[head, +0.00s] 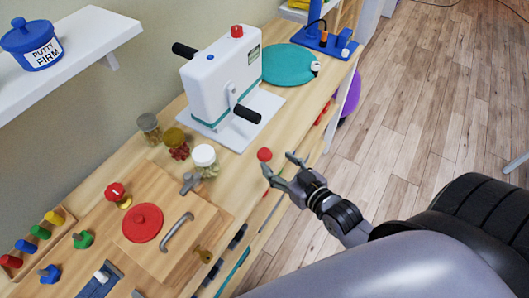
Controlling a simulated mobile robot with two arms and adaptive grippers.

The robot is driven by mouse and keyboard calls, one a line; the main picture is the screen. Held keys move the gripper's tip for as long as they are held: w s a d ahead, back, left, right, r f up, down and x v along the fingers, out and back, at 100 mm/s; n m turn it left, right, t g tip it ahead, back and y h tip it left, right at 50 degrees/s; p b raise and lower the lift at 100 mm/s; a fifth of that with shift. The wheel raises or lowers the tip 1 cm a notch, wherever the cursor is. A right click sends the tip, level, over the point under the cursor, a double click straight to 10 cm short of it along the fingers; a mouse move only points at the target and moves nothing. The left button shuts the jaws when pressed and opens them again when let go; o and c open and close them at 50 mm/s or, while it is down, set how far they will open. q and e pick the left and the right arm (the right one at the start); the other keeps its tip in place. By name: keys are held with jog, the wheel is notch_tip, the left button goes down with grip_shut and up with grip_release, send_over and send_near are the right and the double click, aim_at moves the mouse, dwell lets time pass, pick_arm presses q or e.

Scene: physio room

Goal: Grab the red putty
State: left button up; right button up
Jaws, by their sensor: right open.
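A small red ball (264,154), which looks like the red putty, is at the front edge of the wooden bench (235,180). My right gripper (281,163) is open and empty, with its fingers pointing toward the bench. The tip of its left finger is right by the ball in the picture; I cannot tell whether they touch. The ball does not appear between the fingers. My left gripper is out of view.
A white crank machine (222,77) stands behind the ball. Several jars (204,158) stand to the left. A wooden board (162,225) with a red disc (142,222) and a grey handle lies nearer. A teal disc (290,64) lies farther back. The floor at right is clear.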

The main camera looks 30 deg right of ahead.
aim_at(265, 152)
jog(key=shift+f+p+x, duration=0.2)
jog(key=shift+p+x, duration=0.2)
jog(key=shift+x, duration=2.6)
jog(key=shift+s+d, duration=0.1)
jog(key=shift+c, duration=0.3)
jog(key=c, duration=1.1)
